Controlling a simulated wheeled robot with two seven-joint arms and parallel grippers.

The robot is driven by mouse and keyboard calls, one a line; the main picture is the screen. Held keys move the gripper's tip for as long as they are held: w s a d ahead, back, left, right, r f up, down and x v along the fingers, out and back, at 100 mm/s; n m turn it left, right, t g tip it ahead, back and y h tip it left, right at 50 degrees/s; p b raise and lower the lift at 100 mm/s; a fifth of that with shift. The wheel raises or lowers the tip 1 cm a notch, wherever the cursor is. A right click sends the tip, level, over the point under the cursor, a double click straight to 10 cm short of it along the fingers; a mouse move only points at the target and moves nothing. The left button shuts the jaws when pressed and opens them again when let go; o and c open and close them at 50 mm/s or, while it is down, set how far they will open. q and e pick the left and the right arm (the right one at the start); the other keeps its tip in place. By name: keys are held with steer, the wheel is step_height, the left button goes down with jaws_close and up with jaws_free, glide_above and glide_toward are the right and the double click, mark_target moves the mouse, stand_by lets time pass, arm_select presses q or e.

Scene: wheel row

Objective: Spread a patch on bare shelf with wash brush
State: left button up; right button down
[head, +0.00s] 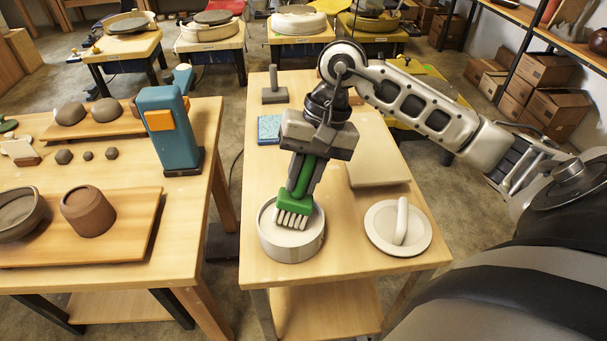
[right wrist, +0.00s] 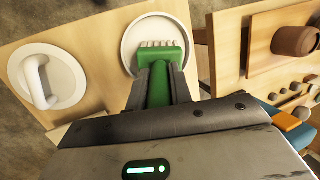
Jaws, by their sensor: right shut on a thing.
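The wash brush (head: 297,204) is green with pale bristle tufts. My right gripper (head: 303,178) is shut on its handle and holds it bristles down over a round whitish bowl (head: 290,246) on the middle table. In the right wrist view the brush (right wrist: 160,75) points away between the fingers, its bristles inside the bowl's rim (right wrist: 128,40). I cannot tell whether the bristles touch the bowl's inside. A bare shelf patch cannot be made out for certain. My left gripper is not in view.
A round white lid with a handle (head: 398,228) lies right of the bowl. A pale flat slab (head: 378,170), a blue sponge-like block (head: 269,129) and a grey upright tool (head: 274,90) are on the same table. A teal device (head: 168,130) and clay pots stand on the left table.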

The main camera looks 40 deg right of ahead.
steer(key=shift+r+p, duration=1.05)
steer(key=shift+r, duration=1)
steer(key=shift+r+p, duration=0.65)
steer(key=shift+r, duration=0.75)
